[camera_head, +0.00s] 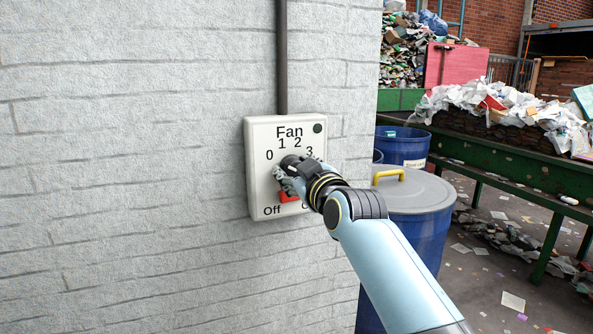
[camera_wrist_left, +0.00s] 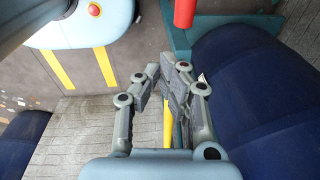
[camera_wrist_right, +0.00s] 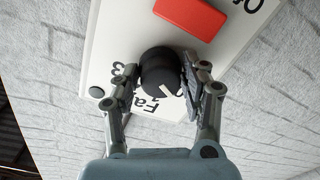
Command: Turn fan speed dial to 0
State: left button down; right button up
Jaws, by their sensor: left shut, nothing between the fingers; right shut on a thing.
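The white fan box (camera_head: 259,185) is fixed to the wall in the head view, with "Fan" and the numbers 0 to 3 above its dial. My right gripper (camera_head: 286,170) is at the dial and largely covers it. In the right wrist view the black dial (camera_wrist_right: 157,68) sits between the two fingers, which are shut on it. A white pointer line shows on the dial; the frames do not clearly show which number it points at, as the fingers hide part of the scale. My left gripper (camera_wrist_left: 168,82) is shut and empty in the left wrist view.
A red switch (camera_head: 289,197) sits just below the dial, between "Off" and a partly hidden label. A grey pipe (camera_head: 282,60) runs up from the box. Blue barrels (camera_head: 404,147) and a green conveyor frame (camera_head: 500,160) with waste stand to the right.

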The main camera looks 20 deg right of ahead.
jog(key=o, duration=1)
jog(key=s, duration=1.2)
jog(key=shift+d+r, duration=0.1)
jog(key=shift+d, duration=0.2)
